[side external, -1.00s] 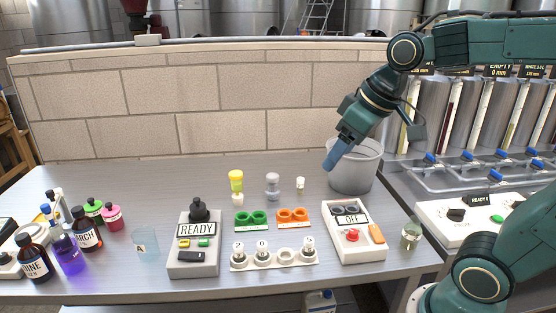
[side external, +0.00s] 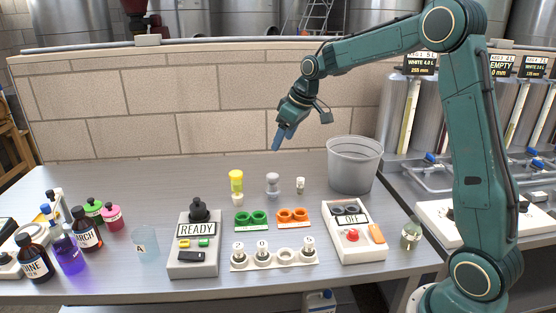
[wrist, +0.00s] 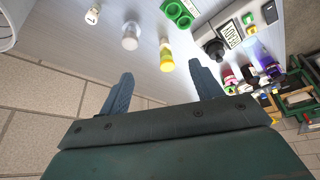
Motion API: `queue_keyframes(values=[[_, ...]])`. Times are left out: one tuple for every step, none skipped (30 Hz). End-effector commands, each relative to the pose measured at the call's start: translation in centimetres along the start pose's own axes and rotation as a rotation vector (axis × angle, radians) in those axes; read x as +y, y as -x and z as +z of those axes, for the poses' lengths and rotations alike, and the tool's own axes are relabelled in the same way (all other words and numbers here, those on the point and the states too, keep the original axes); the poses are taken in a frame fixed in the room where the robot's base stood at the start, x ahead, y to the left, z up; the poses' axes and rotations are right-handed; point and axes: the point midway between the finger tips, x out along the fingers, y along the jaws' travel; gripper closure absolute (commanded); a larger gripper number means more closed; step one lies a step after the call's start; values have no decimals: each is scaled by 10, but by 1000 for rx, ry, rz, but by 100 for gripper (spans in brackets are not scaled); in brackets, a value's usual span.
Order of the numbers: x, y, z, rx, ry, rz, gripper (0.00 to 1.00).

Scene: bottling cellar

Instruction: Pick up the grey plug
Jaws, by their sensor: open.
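The grey plug (side external: 272,185) stands upright on the bench, between a yellow-and-white plug (side external: 236,186) and a smaller white plug (side external: 300,184). In the wrist view the grey plug (wrist: 130,38) lies beyond my left fingertip, and the yellow plug (wrist: 166,58) shows between and just beyond the fingertips. My gripper (side external: 277,142) is in the air above and behind the row of plugs, tilted downward. In the wrist view my gripper (wrist: 162,74) is open with nothing between its fingers. It touches none of the plugs.
A green holder (side external: 251,220) and an orange holder (side external: 293,217) are in front of the plugs. A grey bucket (side external: 354,165) stands to the right. A READY box (side external: 195,257) and an OFF box (side external: 354,248) are nearer the front. A block wall (side external: 180,120) rises behind.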

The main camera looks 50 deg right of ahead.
Motion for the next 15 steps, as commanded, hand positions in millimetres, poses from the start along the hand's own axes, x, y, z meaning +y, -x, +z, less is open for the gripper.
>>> queue_keyframes(values=[[12,-13,-2,-5,1,-5,35],[17,-20,-3,-5,4,-8,35],[25,-29,-5,-6,8,-12,35],[31,-36,-6,-6,10,-14,35],[37,-43,-7,-7,13,-16,35],[44,-52,-8,-6,17,-20,35],[50,-58,-8,-6,19,-22,35],[55,-64,-8,-6,22,-25,35],[61,-72,-8,-6,25,-28,35],[65,-78,-8,-6,27,-30,35],[69,-82,-8,-6,29,-31,35],[74,-88,-8,-6,31,-34,35],[77,-92,-7,-5,32,-35,35],[79,-95,-7,-5,34,-36,35],[82,-98,-7,-4,36,-38,35]])
